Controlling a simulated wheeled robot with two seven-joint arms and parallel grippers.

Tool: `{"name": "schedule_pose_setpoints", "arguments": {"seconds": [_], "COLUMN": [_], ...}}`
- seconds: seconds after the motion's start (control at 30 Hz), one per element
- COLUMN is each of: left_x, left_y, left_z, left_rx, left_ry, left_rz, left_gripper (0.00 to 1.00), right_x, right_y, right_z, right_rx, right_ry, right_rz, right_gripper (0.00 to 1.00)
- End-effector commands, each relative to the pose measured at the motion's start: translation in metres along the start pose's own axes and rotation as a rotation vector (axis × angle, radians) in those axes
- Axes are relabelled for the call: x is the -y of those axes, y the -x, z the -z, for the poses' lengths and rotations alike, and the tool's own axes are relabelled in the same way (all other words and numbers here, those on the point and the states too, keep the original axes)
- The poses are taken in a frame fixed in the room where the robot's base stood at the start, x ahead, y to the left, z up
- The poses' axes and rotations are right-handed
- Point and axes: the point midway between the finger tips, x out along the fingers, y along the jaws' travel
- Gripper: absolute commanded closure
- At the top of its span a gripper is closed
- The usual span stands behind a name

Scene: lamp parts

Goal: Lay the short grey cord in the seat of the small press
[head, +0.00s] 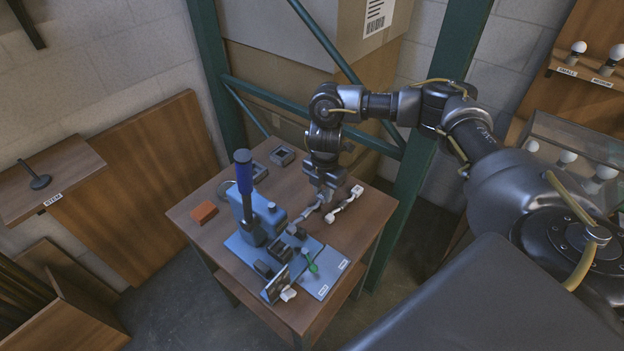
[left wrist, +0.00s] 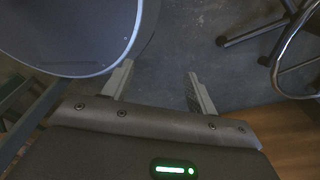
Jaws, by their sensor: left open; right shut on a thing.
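The small press (head: 265,218) is blue with an upright dark blue handle and stands on a blue base on the small wooden table. My right gripper (head: 326,194) points down at the table, just right of the press, and is shut on the short grey cord (head: 309,212). The cord slants down and left from the fingers towards the press's front. The seat is small and dark here, and I cannot tell whether the cord touches it. My left gripper (left wrist: 158,84) is open and empty in the left wrist view, above the floor, away from the table.
A white-ended cord (head: 345,204) lies right of the gripper. A green-handled piece (head: 312,265) and a dark upright panel (head: 275,284) are at the base's front. A red-orange block (head: 204,213) and grey trays (head: 283,155) lie on the table (head: 356,238). A green post (head: 411,190) stands behind.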

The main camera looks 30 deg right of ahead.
Motion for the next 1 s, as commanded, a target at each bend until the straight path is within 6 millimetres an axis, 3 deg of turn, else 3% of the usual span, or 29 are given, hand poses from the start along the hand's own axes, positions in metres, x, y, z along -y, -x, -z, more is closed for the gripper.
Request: {"name": "schedule_pose_setpoints", "arguments": {"seconds": [0.2, 0.37, 1.0], "left_x": [-0.003, -0.003, -0.002], "left_y": [0.002, 0.004, 0.016], "left_z": [-0.017, -0.018, -0.007], "left_rx": [0.023, 0.026, 0.011], "left_ry": [0.000, 0.000, -0.001], "left_rz": [-0.004, -0.004, -0.003], "left_gripper": [0.42, 0.42, 0.42], "right_x": [-0.004, -0.004, -0.001], "right_y": [0.000, 0.000, -0.003], "right_z": [0.004, 0.014, 0.090], "right_rx": [0.000, 0.000, -0.001], "right_ry": [0.008, 0.009, 0.006], "right_rz": [0.000, 0.001, 0.001], "right_gripper": [0.98, 0.98, 0.98]}}
